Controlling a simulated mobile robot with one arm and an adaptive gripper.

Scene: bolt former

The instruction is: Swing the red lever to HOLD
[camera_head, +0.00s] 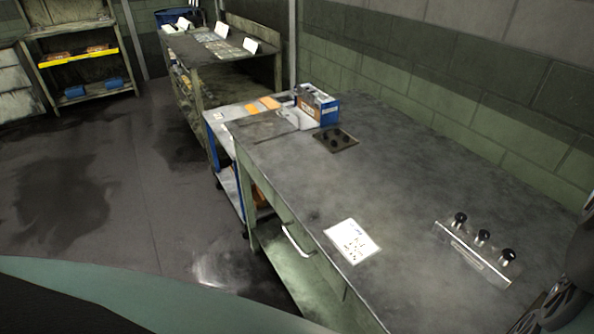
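No red lever and no HOLD marking can be made out in the head view. A small metal panel with three black knobs (474,252) sits on the right part of the grey workbench (300,180). A dark jointed mechanism, which looks like part of my gripper (552,308), is cut off at the lower right corner. It appears close to the panel's right end. Its fingertips are not clearly shown, so I cannot tell whether it is open or shut.
A white printed sheet (352,241) lies near the bench's front edge. A shelf bench (222,62) stands beyond. The middle of the bench and the floor at left are clear.

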